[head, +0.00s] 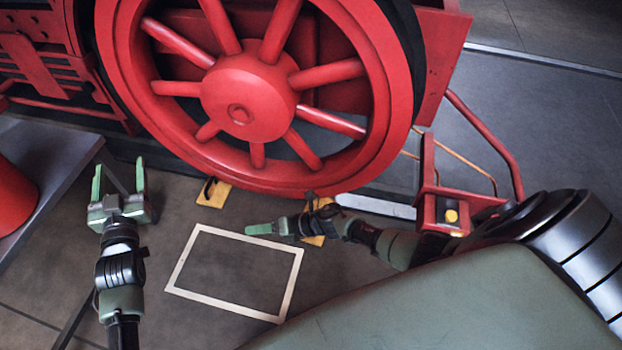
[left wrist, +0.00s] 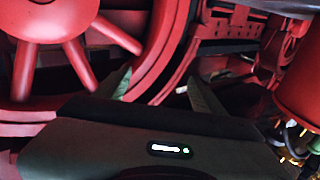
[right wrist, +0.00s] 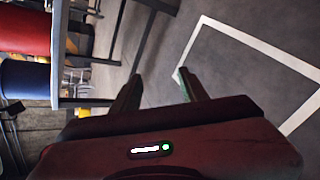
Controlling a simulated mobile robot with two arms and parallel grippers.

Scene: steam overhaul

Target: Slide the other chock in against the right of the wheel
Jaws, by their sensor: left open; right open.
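The big red spoked wheel (head: 247,92) stands at the top of the head view. One yellow chock (head: 213,192) with a dark handle lies at the lower left of its rim. The other yellow chock (head: 314,240) is at the lower right of the rim, mostly hidden behind my right wrist; I cannot tell whether it touches the wheel. My right gripper (head: 258,230) is open and empty, pointing left over the floor in front of the wheel. My left gripper (head: 119,182) is open and empty, left of the wheel; the wheel also fills the left wrist view (left wrist: 150,50).
A white rectangle outline (head: 183,262) on the floor is empty. A grey bench (head: 55,150) with a red object (head: 14,195) stands at the left. Red steps and a handrail (head: 490,135) stand at the right, near my right arm.

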